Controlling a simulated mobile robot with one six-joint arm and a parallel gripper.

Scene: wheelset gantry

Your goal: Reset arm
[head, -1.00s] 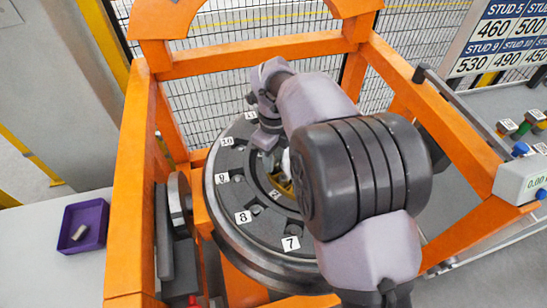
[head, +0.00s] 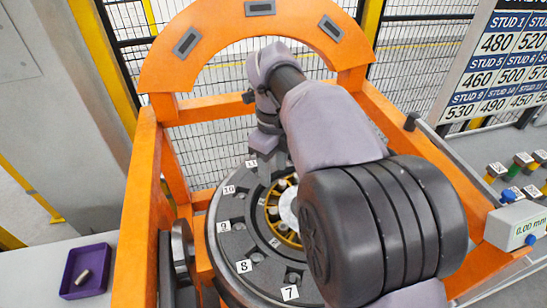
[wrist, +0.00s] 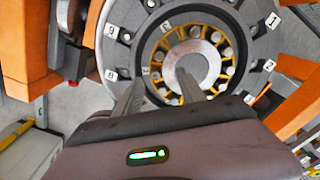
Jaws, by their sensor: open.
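My arm reaches over the wheelset from the right in the head view. My gripper (head: 266,146) hangs above the far part of the wheel, near label 11. In the wrist view my gripper (wrist: 165,92) has its two fingers apart with nothing between them. The wheel's dark disc (head: 232,240) carries number plates; 7 to 11 show in the head view. Its yellow hub ring (wrist: 228,70) holds several round studs around a pale centre (wrist: 190,68). My arm hides the right side of the wheel in the head view.
An orange gantry frame (head: 137,215) surrounds the wheel, with an arch (head: 200,40) behind. A purple tray (head: 68,285) with a metal piece stands at left. At right are coloured-handled tools (head: 520,160), a 0.00 mm display (head: 515,228) and a stud number board (head: 510,65).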

